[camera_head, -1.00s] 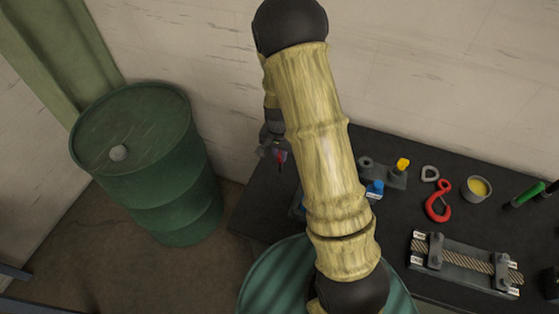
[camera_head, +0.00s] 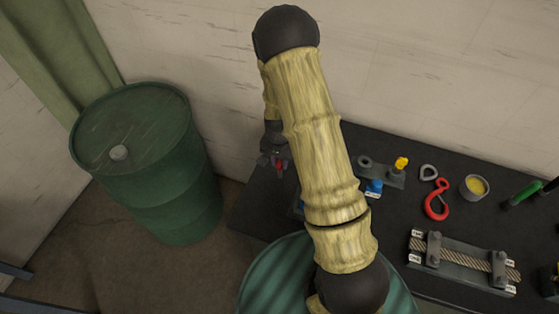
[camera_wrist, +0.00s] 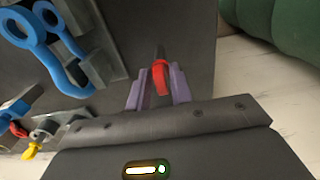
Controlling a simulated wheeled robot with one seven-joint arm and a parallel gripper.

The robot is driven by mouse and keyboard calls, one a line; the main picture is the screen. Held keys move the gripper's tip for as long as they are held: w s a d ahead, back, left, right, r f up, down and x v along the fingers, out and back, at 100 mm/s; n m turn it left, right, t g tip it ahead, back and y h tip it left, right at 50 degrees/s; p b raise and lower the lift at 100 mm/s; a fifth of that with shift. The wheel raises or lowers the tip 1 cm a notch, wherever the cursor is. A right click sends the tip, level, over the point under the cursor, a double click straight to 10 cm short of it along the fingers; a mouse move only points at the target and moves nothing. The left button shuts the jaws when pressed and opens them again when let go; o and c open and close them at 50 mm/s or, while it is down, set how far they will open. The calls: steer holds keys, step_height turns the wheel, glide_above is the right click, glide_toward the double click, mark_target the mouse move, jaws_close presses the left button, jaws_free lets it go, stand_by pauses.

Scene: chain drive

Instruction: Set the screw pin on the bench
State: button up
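The screw pin (camera_wrist: 160,74) has a red head and a darker shaft that points away from the wrist. My gripper (camera_wrist: 161,88) has purple fingers close on both sides of the red head, and looks shut on it. In the head view my gripper (camera_head: 274,160) is partly hidden behind my arm, and a bit of the red pin (camera_head: 279,167) shows there. The gripper is over the left end of the dark bench (camera_head: 262,205). I cannot tell whether the pin touches the bench top.
A blue shackle (camera_wrist: 62,62) sits at a grey block beside the gripper. A red hook (camera_head: 437,205), a yellow-filled cup (camera_head: 474,188) and a rope clamp fixture (camera_head: 462,265) stand further right. A green barrel (camera_head: 150,185) is left of the bench. The bench's left end looks clear.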

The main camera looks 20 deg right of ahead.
steer(key=shift+o, duration=0.6)
steer(key=shift+r, duration=0.1)
steer(key=shift+r, duration=0.15)
step_height(320, 180, up, 12)
steer(key=b, duration=0.3)
steer(key=shift+s+a, duration=0.15)
steer(key=shift+s, duration=0.1)
